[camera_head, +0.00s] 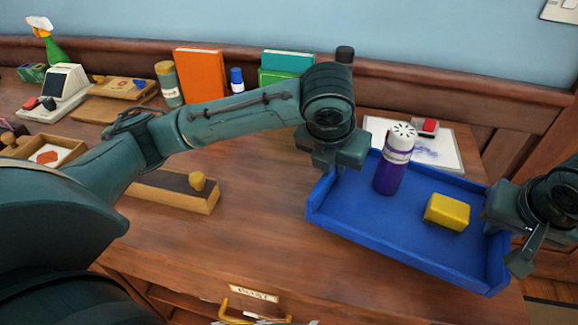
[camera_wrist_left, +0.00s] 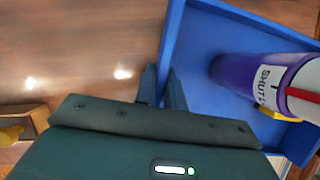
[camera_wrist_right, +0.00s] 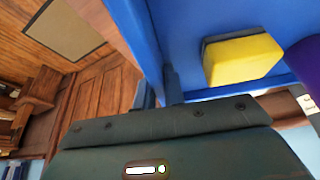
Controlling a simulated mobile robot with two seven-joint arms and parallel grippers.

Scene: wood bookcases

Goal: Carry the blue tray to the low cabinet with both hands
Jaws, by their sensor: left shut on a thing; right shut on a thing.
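The blue tray (camera_head: 350,215) is at the right of the head view, over the wooden top, its lower right corner near the top's edge. I cannot tell whether it touches the wood. In it stand a purple shaker with a white cap (camera_head: 391,165) and a yellow block (camera_head: 447,212). My left gripper (camera_head: 325,162) is shut on the tray's left wall; the wall (camera_wrist_left: 178,45) lies between its fingers in the left wrist view. My right gripper (camera_head: 508,235) is shut on the right wall, also seen in the right wrist view (camera_wrist_right: 158,92).
A white sheet with a red-topped item (camera_head: 428,127) lies behind the tray. A wooden block with a knob (camera_head: 175,190) sits left of it. Books (camera_head: 200,77), a cylinder (camera_head: 168,84) and a spray bottle (camera_head: 50,45) line the back. A brass handle (camera_head: 250,310) shows below the front edge.

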